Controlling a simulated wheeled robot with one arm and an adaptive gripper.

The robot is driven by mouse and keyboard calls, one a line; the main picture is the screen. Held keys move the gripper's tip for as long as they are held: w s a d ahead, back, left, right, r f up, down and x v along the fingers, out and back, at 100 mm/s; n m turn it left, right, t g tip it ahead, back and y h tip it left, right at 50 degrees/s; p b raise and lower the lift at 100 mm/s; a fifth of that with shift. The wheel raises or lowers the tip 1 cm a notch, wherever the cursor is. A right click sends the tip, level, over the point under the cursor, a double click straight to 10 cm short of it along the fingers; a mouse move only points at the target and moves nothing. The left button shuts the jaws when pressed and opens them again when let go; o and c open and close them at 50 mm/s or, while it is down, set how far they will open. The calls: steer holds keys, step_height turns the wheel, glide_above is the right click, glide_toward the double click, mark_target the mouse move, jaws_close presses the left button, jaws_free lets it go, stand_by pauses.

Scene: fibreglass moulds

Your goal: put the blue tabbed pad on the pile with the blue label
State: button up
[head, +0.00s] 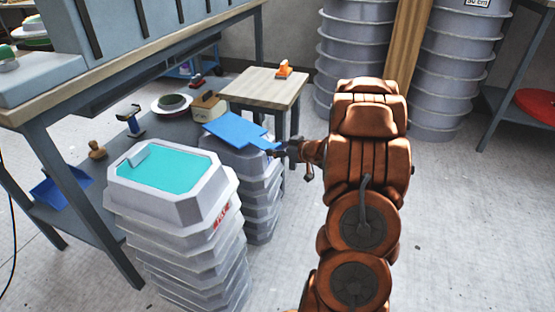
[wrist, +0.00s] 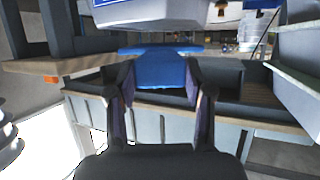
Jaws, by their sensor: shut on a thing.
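The blue tabbed pad (head: 232,129) is a flat blue sheet with a narrower tab on its right side. My gripper (head: 278,152) is shut on that tab. In the wrist view the pad (wrist: 162,68) shows between the two fingers. The pad appears over the top of the rear pile of grey moulds (head: 262,186) and hides part of it; I cannot tell whether it touches. No blue label shows on this pile in the head view. In the wrist view a grey mould (wrist: 175,18) with a small blue patch on its face shows beyond the pad.
A nearer pile of grey moulds (head: 212,200) has a teal top and a red label (head: 222,215). A small wooden table (head: 262,88) with an orange tool (head: 284,69) stands behind. A workbench (head: 130,85) is at left.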

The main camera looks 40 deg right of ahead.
step_height(320, 180, down, 4)
steer(key=shift+w+r+b, duration=0.1)
steer(key=shift+r+b, duration=0.15)
steer(key=shift+b, duration=0.65)
steer(key=o, duration=1)
